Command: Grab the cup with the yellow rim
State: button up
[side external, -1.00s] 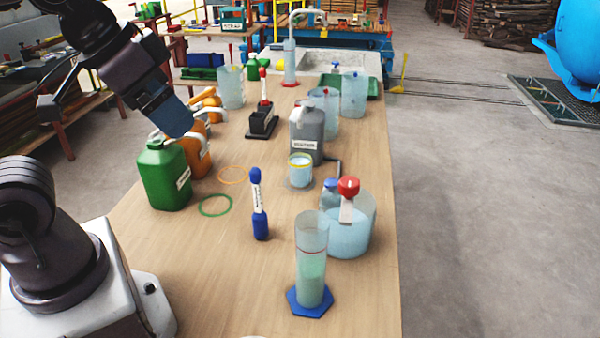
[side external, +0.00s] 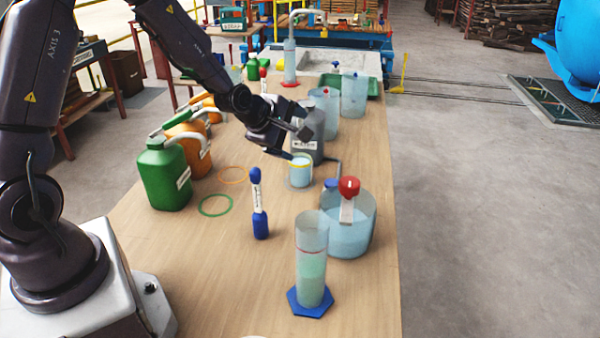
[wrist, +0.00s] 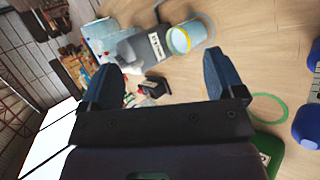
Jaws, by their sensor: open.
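The cup with the yellow rim (side external: 300,172) stands upright on the table, holding light blue liquid. In the wrist view the cup (wrist: 187,37) lies ahead of the fingers, toward the upper right of the gap. My gripper (side external: 298,148) is in the air just behind and above the cup in the side view, apart from it as far as I can tell. In the wrist view my gripper (wrist: 165,78) has its two blue fingers spread wide with nothing between them.
A grey jug (side external: 318,130) stands right behind the cup. A green jug (side external: 165,175) and orange jugs (side external: 190,140) are on the left.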

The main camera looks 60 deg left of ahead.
aim_at(294, 173)
jog(key=a+f+n+y, duration=0.1)
jog(key=a+f+n, duration=0.1)
jog(key=f+n, duration=0.3)
jog(key=a+f+n+t, duration=0.1)
jog(key=a+f+n, duration=0.1)
jog(key=f+n, duration=0.2)
jog(key=a+f+n+y, duration=0.1)
jog(key=a+f+n, duration=0.1)
jog(key=f+n, duration=0.3)
jog(key=shift+w+f+n+t+y, duration=0.3)
jog(key=shift+f+t, duration=0.1)
jog(key=shift+f, duration=0.05)
jog(key=n, duration=0.1)
jog(key=n+t, duration=0.1)
jog(key=shift+w+d+n, duration=0.15)
jog(key=shift+d+n, duration=0.15)
jog(key=shift+r+x, duration=0.15)
jog(key=shift+x, duration=1.7)
jog(key=shift+r+x, duration=0.2)
jog(key=shift+x, duration=1.65)
jog(key=shift+w+a, duration=0.1)
jog(key=shift+w, duration=0.05)
jog(key=shift+c, duration=0.5)
jog(key=shift+t, duration=0.3)
jog(key=c, duration=1)
